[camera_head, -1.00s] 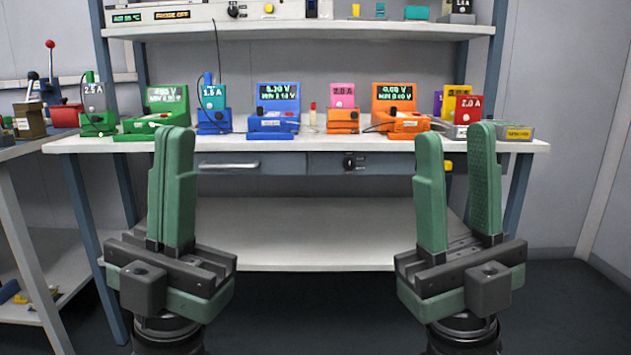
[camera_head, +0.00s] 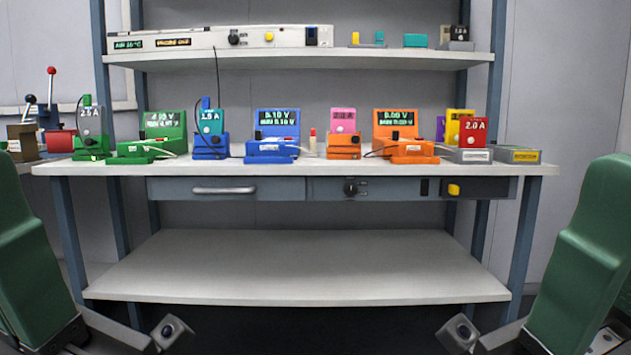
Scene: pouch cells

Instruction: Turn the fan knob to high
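A round black knob (camera_head: 350,188) sits on the dark panel under the bench top, right of the drawer. Another small black knob (camera_head: 234,39) is on the pale control unit on the upper shelf. Labels are too small to read, so I cannot tell which is the fan knob or its setting. Green and grey parts of my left gripper (camera_head: 35,265) fill the lower left edge, and those of my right gripper (camera_head: 585,265) the lower right edge. Both are cut off by the frame, their finger gaps are not clear, and both are apart from the knobs.
The bench top (camera_head: 300,168) carries several coloured meters and holders with thin cables. A yellow switch (camera_head: 454,190) is right of the lower knob, and a drawer handle (camera_head: 224,190) is to its left. The lower shelf (camera_head: 300,265) is bare.

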